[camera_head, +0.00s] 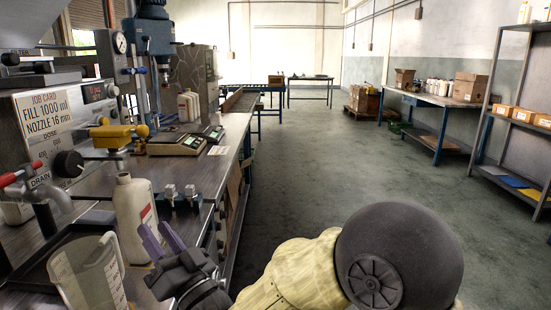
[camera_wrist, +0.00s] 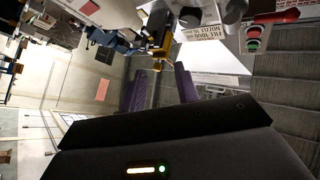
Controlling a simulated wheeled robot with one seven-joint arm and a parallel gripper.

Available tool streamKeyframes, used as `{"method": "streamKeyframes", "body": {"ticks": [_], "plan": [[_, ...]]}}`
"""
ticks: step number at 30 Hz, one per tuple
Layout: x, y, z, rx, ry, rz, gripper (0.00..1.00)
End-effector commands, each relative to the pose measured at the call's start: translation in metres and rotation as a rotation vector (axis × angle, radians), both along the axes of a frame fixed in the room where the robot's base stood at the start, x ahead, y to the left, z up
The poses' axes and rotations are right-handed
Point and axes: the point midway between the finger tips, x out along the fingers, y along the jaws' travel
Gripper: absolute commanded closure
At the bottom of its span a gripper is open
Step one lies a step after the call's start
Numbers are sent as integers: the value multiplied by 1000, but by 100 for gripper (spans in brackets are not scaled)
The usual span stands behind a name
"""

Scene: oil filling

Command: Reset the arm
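My arm reaches in from the lower right of the head view. The bottle stands upright, and I cannot tell whether the fingers touch it. A clear measuring jug (camera_head: 88,278) stands at the lower left.
The filling machine (camera_head: 48,118) has a yellow valve (camera_head: 118,131) and a red-handled drain tap (camera_head: 22,174). The floor (camera_head: 310,165) to the right is open; a table and shelf stand far right.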

Motion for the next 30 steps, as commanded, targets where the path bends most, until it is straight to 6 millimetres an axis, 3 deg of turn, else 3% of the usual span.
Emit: {"method": "streamKeyframes", "body": {"ticks": [5,9,15,20,24,30], "plan": [[39,-32,-58,-275,125,-129,68],[62,-71,-106,-483,250,-224,68],[74,-142,-171,-747,470,-338,68],[62,-206,-216,-923,677,-403,68],[37,-260,-250,-1050,879,-433,68],[-8,-315,-281,-1158,1132,-428,68]]}}
